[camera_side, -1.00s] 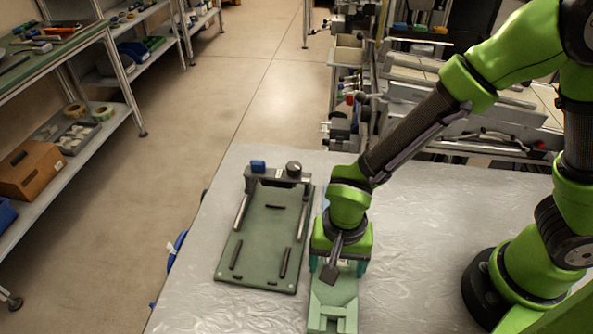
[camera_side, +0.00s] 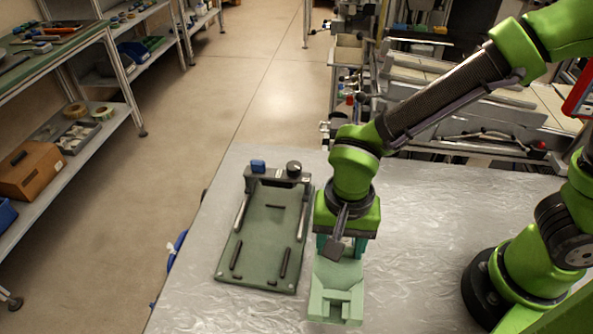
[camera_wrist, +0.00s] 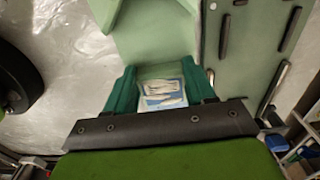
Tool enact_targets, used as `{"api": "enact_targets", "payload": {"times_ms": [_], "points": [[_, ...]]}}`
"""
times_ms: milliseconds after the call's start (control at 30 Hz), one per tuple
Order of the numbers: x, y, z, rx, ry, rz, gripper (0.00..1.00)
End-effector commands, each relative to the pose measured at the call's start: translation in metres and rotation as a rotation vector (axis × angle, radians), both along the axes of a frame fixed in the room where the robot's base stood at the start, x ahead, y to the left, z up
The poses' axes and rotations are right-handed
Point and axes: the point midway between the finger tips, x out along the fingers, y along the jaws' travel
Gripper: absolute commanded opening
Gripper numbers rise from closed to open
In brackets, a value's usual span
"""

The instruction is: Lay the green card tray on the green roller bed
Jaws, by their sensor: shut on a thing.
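The green card tray (camera_side: 331,274) is pale green, with a notched near end, and is right of the roller bed in the side view. My gripper (camera_side: 341,248) is shut on its far end. In the wrist view the teal fingers of my gripper (camera_wrist: 160,80) flank a part of the tray (camera_wrist: 155,40) holding small white and blue packets. The green roller bed (camera_side: 262,228) is a darker green plate with dark bars and rails, lying on the table. It shows at the right of the wrist view (camera_wrist: 240,70). The tray is beside the bed, not over it.
The grey table (camera_side: 420,270) is clear right of the tray. Shelves are at the left, machinery behind.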

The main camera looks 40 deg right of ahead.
Motion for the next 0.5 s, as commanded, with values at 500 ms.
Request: {"api": "enact_targets", "payload": {"times_ms": [500], "points": [[0.008, -0.006, 0.049, -0.011, 0.027, 0.431, 0.18]]}}
